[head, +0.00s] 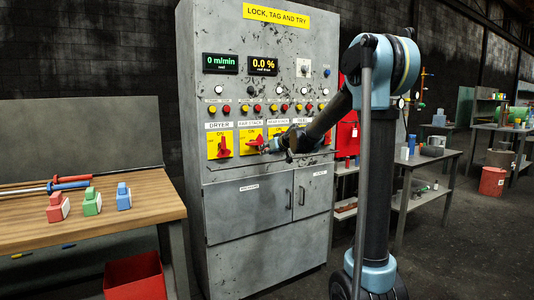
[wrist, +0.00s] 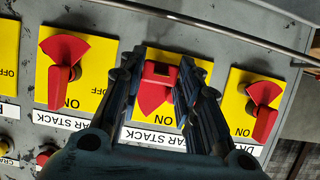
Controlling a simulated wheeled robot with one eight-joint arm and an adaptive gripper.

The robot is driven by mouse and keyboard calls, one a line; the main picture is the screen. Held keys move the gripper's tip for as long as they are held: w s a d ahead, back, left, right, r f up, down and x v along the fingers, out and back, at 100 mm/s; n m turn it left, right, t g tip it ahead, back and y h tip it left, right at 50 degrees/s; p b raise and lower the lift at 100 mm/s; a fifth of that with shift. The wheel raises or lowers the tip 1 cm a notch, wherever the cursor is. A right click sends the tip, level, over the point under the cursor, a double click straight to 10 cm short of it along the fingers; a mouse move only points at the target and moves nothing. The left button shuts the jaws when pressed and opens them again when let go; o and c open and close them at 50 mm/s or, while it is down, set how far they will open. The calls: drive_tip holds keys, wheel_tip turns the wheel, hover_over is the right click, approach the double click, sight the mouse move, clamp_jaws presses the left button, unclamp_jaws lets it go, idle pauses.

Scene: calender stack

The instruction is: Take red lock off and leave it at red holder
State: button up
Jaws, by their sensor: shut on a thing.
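My gripper (head: 266,148) is at the cabinet's second yellow switch plate from the left, labelled with text ending "AR STACK". In the wrist view its fingers (wrist: 160,75) are on both sides of a red piece (wrist: 155,98) on that plate, shut on it. I cannot tell whether this piece is the red lock or the switch handle. A red block with a white face (head: 58,207) stands on the wooden bench at left, beside a green one (head: 92,202) and a blue one (head: 123,197). Which thing is the red holder is unclear.
Other red switches, one at the wrist view's left (wrist: 64,58) and one at its right (wrist: 264,98), flank the fingers. A thin grey bar (wrist: 215,28) crosses above. A red bin (head: 135,277) stands by the bench (head: 130,210). Red- and blue-handled tools (head: 70,181) lie at its back.

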drive_tip(key=shift+s+d, duration=0.75)
drive_tip(key=shift+s, duration=0.35)
